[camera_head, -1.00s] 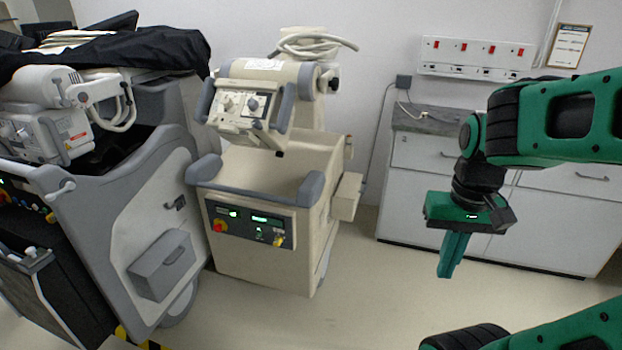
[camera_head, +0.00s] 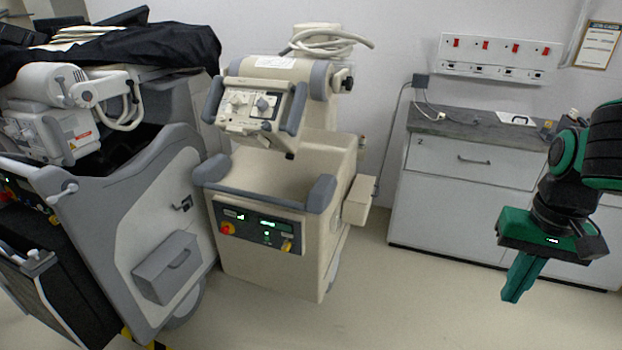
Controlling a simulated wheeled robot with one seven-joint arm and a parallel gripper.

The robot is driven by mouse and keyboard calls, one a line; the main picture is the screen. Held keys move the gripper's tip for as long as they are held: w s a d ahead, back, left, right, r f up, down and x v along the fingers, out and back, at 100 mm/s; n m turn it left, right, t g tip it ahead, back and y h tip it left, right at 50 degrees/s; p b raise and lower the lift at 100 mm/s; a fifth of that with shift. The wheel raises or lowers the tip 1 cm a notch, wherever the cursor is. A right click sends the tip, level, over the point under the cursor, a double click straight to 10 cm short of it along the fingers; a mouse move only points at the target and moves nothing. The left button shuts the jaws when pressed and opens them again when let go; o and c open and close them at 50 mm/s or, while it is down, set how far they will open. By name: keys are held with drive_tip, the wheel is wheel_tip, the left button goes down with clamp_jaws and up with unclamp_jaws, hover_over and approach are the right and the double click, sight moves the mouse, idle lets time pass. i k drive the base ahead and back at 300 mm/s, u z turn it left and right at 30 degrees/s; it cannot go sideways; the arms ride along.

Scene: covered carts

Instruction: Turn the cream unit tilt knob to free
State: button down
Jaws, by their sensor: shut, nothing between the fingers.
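The cream unit (camera_head: 280,200) stands in the middle of the head view, upright on the floor. Its tilted head panel (camera_head: 250,106) has pale knobs and a dark dial between two grey handles. A lower front panel (camera_head: 258,226) has green displays, a red knob on a yellow base and a yellowish knob. My green gripper (camera_head: 512,296) is at the right, pointing down, shut and empty, well apart from the cream unit.
A grey cart (camera_head: 120,220) under a black cover (camera_head: 150,48) stands close at the left of the cream unit. A white cabinet (camera_head: 450,205) with a grey top is behind, against the wall. Floor (camera_head: 400,300) is clear between the unit and my gripper.

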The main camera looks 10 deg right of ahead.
sight(348, 84)
drive_tip(key=i, duration=0.95)
drive_tip(key=u, duration=0.6)
drive_tip(key=k, duration=1.3)
drive_tip(key=z, duration=0.6)
drive_tip(key=i, duration=1)
drive_tip(key=u, duration=0.05)
